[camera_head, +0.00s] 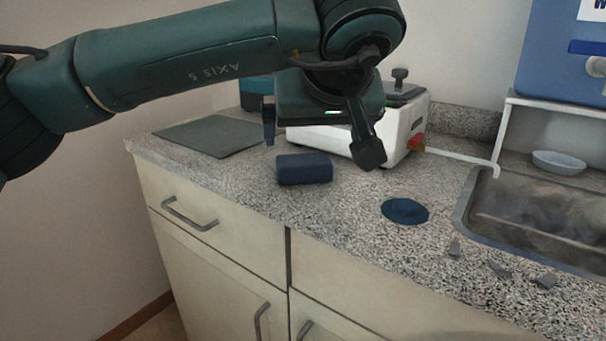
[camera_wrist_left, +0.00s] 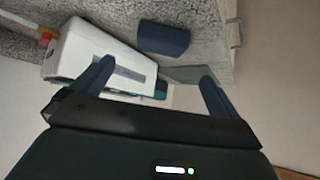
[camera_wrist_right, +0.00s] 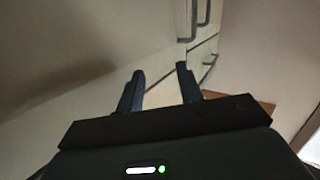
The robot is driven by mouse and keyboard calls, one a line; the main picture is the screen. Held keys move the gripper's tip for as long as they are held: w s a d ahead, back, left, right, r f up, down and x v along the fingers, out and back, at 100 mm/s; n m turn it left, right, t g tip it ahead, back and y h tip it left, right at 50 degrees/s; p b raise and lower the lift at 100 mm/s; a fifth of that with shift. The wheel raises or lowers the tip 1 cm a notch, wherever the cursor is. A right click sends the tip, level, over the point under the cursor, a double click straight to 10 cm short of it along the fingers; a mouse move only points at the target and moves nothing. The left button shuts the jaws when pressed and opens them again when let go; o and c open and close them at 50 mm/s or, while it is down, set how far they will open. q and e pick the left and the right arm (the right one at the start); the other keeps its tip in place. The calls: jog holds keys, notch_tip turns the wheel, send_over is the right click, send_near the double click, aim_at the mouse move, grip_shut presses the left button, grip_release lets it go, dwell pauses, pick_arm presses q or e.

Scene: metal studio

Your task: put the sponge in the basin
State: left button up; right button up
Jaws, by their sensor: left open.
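The sponge looks to be a dark blue block (camera_head: 304,169) lying on the speckled counter, near its front edge. It also shows in the left wrist view (camera_wrist_left: 163,40), ahead of the fingers. My left gripper (camera_head: 318,140) is open and empty, above and behind the block, with its fingers apart and not touching it. A steel sink basin (camera_head: 468,212) is set into the counter at the right; its right part is cut off by the frame. My right gripper (camera_wrist_right: 160,72) shows only in its wrist view, with its fingers apart and nothing between them.
A white machine (camera_head: 402,125) with a red knob stands behind the block. A grey mat (camera_head: 207,136) lies at the left. A pale bowl (camera_head: 560,162) stands behind the sink.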

aim_at(305, 161)
pick_arm(q)
jog(key=b+x, duration=0.1)
jog(key=x, duration=0.5)
jog(key=shift+f, duration=0.15)
jog(key=b+x, duration=0.1)
jog(key=x, duration=0.3)
jog(key=shift+w+a+f, duration=0.15)
jog(key=shift+f, duration=0.1)
jog(key=shift+w+f, duration=0.2)
jog(key=shift+w, duration=0.15)
pick_arm(e)
jog(key=shift+a+r+n+t+y, duration=0.1)
jog(key=shift+a+n+t+y, duration=0.4)
jog(key=shift+t+y, duration=0.25)
pick_arm(q)
jog(key=c, duration=0.9)
